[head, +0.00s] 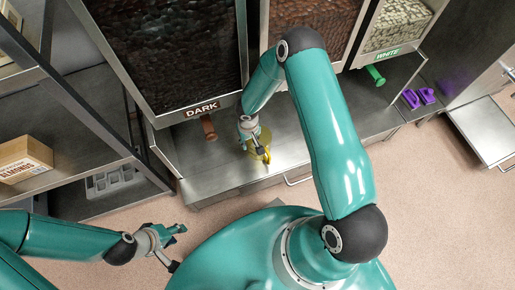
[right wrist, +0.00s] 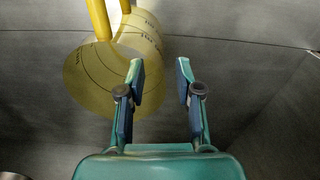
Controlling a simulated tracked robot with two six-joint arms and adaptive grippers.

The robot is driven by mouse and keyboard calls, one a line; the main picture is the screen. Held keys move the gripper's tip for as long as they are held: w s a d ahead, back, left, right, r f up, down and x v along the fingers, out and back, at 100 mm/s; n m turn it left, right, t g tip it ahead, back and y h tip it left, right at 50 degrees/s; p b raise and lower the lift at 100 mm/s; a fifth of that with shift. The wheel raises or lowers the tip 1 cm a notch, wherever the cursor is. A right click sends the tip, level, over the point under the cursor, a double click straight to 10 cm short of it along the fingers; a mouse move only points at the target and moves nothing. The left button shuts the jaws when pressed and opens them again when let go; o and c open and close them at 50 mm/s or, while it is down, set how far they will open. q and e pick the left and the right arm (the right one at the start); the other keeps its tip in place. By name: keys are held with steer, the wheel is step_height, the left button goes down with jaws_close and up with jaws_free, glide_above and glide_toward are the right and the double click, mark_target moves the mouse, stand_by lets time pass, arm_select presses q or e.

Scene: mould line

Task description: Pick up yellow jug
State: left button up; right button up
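The yellow jug (head: 264,138) stands on the grey metal counter below the dark hopper in the head view, partly covered by my right gripper. In the right wrist view the jug (right wrist: 90,85) is at the upper left, with dark marks on its translucent wall and a solid yellow handle (right wrist: 99,18) at the top edge. My right gripper (right wrist: 160,75) is open, its fingers apart with nothing between them. The jug is behind and left of the fingers. My left gripper (head: 177,248) is open and empty over the floor at the lower left.
Hoppers labelled DARK (head: 202,107) and WHITE (head: 387,55) rise behind the counter (head: 205,160). A brown handle (head: 208,128) and a green one (head: 375,75) stick out below them. Purple items (head: 418,97) lie at the right. An almonds box (head: 24,160) sits on the left shelf.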

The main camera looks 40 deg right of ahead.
step_height(320, 180, down, 4)
steer(key=shift+a+r+b, duration=0.1)
steer(key=shift+r+b, duration=0.15)
steer(key=shift+b, duration=0.05)
jaws_close()
